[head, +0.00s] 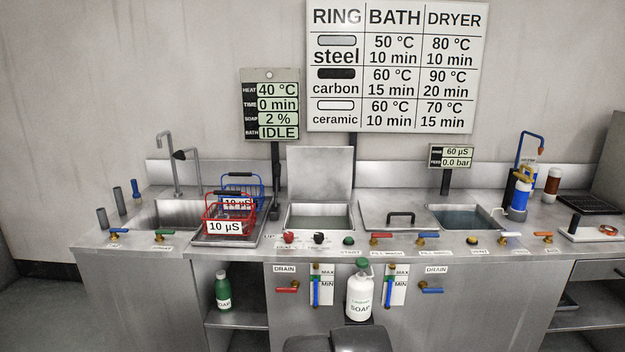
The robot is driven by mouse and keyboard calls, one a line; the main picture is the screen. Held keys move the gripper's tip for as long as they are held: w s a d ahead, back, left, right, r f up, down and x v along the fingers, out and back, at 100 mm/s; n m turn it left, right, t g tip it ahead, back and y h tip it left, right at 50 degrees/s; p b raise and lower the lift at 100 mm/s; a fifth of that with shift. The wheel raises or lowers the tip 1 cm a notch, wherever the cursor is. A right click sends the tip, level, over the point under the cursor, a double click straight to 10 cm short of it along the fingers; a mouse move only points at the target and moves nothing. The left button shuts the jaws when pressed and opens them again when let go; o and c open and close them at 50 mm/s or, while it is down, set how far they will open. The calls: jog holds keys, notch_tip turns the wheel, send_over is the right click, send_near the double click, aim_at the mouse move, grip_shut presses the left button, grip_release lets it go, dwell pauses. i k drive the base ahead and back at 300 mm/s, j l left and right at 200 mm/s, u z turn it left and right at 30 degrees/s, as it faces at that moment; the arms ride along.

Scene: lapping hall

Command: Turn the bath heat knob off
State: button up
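Two small knobs sit on the counter's front strip, in front of the open bath (320,222): a red knob (288,238) and a black knob (319,238). Their labels are too small to read, so I cannot tell for certain which is the heat knob or how either is turned. The bath's lid (320,174) stands upright behind it. The status display (271,104) on a post behind the counter reads heat 40 °C, time 0 min, soap 2 %, bath IDLE. My gripper is not in view.
A red basket (229,226) and a blue basket (243,187) stand left of the bath. A green button (348,240) sits right of the knobs, then red-handled (381,237) and blue-handled (428,238) valves. A white soap bottle (360,296) stands below the counter front.

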aim_at(288, 236)
jog(key=i+u, duration=0.5)
jog(key=i, duration=1.35)
jog(key=l, duration=0.1)
